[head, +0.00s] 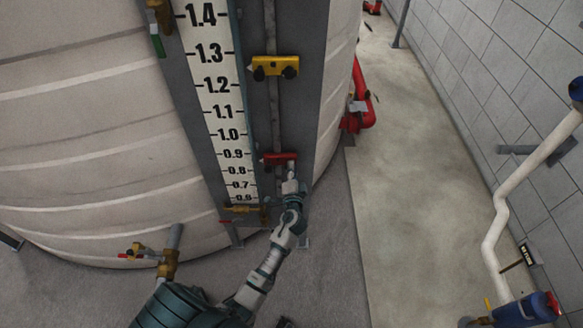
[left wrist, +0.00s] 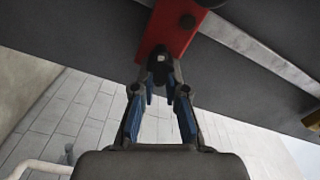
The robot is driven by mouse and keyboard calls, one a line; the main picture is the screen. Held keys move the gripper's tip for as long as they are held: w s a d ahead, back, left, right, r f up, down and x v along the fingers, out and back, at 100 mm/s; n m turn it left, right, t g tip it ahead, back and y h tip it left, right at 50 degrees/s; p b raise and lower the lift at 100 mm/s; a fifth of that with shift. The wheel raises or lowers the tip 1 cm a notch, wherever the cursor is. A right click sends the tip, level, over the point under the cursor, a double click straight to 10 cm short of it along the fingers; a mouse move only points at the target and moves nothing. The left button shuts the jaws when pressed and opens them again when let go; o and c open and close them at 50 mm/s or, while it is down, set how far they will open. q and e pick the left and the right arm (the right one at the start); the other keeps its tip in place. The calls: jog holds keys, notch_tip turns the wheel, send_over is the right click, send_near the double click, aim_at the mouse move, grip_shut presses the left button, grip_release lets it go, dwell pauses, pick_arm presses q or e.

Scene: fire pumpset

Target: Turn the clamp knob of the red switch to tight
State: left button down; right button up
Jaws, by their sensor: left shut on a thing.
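The red switch (head: 279,157) sits low on the vertical rail beside the level scale on the big tank. In the left wrist view, the red switch (left wrist: 170,30) is a red block with a dark round piece on it. Its dark clamp knob (left wrist: 159,62) sticks out of the lower end, between my fingertips. My left gripper (head: 290,184) reaches up to the switch from below. In the left wrist view, my left gripper (left wrist: 160,78) is shut on the clamp knob. The knob is hidden in the head view. My right gripper is not in view.
A yellow switch (head: 274,67) sits higher on the same rail. The white level scale (head: 213,85) stands to its left. Brass valves (head: 245,208) are near the scale's foot. A red pipe (head: 362,95) is right of the tank. The floor (head: 410,180) to the right is clear.

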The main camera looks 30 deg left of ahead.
pick_arm(q)
jog(key=shift+d+f+m+p, duration=0.15)
jog(key=shift+m+p, duration=0.15)
jog(key=shift+m, duration=0.75)
jog(key=shift+d+f+m+p, duration=0.1)
jog(key=shift+m+p, duration=0.2)
jog(key=shift+m, duration=0.75)
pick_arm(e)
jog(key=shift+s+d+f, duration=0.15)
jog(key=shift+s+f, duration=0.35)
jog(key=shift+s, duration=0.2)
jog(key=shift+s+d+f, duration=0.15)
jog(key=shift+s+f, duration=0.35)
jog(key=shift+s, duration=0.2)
pick_arm(q)
jog(key=shift+f, duration=0.1)
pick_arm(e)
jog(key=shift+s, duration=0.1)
pick_arm(q)
jog(key=c, duration=1.2)
grip_release()
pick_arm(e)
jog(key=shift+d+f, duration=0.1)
pick_arm(q)
jog(key=v, duration=1.2)
